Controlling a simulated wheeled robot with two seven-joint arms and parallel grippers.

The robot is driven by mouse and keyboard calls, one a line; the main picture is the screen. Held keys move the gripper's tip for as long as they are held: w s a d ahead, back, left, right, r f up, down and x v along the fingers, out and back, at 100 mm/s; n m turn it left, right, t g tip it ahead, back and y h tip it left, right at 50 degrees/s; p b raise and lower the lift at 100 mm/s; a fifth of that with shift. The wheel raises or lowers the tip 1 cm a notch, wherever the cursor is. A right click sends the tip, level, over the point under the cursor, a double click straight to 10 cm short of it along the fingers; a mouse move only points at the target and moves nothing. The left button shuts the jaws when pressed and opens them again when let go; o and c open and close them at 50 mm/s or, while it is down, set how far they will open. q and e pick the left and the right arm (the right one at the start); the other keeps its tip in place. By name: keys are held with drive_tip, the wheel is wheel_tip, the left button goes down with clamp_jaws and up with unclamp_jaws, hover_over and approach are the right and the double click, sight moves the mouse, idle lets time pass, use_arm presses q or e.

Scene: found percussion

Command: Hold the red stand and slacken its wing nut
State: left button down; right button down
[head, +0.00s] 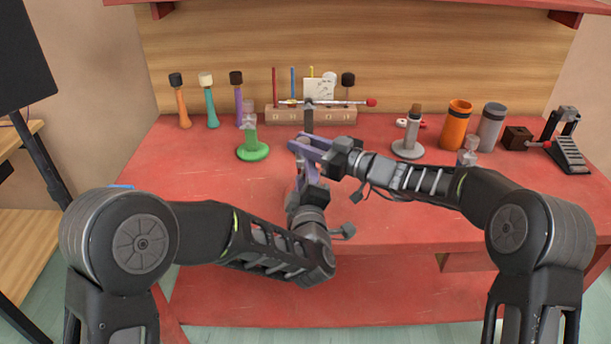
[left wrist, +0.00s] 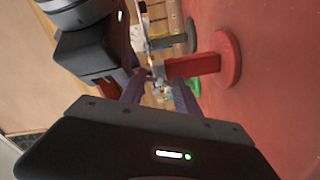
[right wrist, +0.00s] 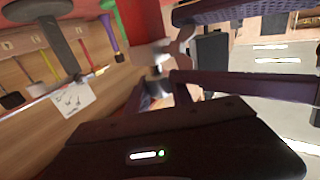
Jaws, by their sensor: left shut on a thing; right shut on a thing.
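The red stand shows in the left wrist view, with its round base (left wrist: 229,60) on the red table and its red post (left wrist: 196,65) reaching to my left fingers. In the right wrist view its red part (right wrist: 140,18) carries a pale clear top and a beige wing nut (right wrist: 181,42). My left gripper (left wrist: 156,80) is shut on the stand, its purple fingers at the post. My right gripper (right wrist: 163,77) is shut at the stand's top, seemingly on the wing nut; the fingers partly hide the contact. In the head view both grippers meet and hide most of the stand.
A green stand (head: 251,150) is left of my grippers. A grey stand (head: 409,148) is to the right, near an orange cup (head: 456,125) and a grey cup (head: 491,128). A horizontal rod (head: 335,102) lies across behind.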

use_arm(q)
drive_tip(key=shift+a+r, duration=0.15)
drive_tip(key=shift+a, duration=0.1)
use_arm(e)
drive_tip(key=shift+d+f, duration=0.1)
drive_tip(key=shift+d, duration=0.05)
use_arm(q)
drive_tip(key=c, duration=0.9)
unclamp_jaws()
drive_tip(key=shift+c, duration=0.2)
drive_tip(key=shift+o, duration=0.3)
drive_tip(key=shift+d, duration=0.1)
drive_tip(key=shift+d+r, duration=0.15)
drive_tip(key=shift+r, duration=0.05)
use_arm(e)
drive_tip(key=shift+f, duration=0.15)
use_arm(q)
drive_tip(key=s, duration=0.8)
drive_tip(key=shift+f, duration=0.35)
